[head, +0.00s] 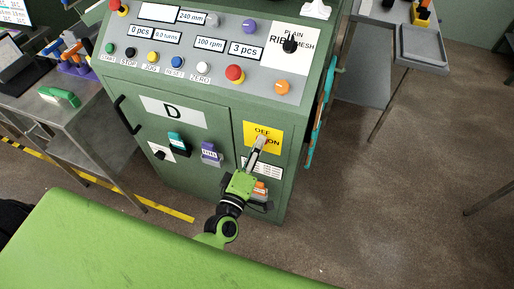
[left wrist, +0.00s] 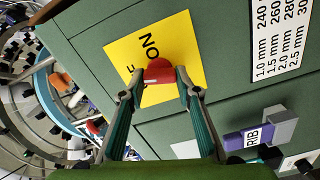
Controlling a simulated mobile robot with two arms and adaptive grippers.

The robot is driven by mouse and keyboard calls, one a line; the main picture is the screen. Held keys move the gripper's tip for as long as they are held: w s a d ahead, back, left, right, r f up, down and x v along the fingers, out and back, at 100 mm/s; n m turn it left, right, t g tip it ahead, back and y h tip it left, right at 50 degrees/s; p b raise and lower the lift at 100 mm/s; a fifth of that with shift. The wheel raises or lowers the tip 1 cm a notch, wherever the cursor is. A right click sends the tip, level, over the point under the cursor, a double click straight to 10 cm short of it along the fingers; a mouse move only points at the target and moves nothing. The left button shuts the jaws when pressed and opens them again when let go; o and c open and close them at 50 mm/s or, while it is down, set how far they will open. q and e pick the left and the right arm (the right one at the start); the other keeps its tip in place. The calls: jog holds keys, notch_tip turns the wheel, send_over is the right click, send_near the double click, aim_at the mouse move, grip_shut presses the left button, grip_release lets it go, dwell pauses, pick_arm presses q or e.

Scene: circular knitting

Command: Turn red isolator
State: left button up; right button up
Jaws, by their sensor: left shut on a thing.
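The red isolator (left wrist: 158,70) is a red knob on a yellow plate (left wrist: 118,50) in the left wrist view. The plate also shows on the green cabinet front in the head view (head: 275,128), with OFF at the top and ON at the right. My left gripper (left wrist: 161,88) has one fingertip on each side of the red knob and is shut on it. In the head view my left gripper (head: 260,143) reaches up to the plate and hides the knob. The knob's exact angle is hard to tell. My right gripper is not in view.
A purple RIB block (head: 210,153) and a teal block (head: 177,141) sit left of the plate on the cabinet. A black door handle (head: 125,115) sticks out at the left. A grey side table (head: 60,115) stands at the left; open floor lies right.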

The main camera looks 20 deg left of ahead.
pick_arm(q)
jog(key=shift+n+b, duration=0.35)
jog(key=shift+n, duration=1.35)
jog(key=o, duration=1.1)
jog(key=s, duration=1.2)
jog(key=shift+a, duration=0.25)
jog(key=shift+f, duration=0.1)
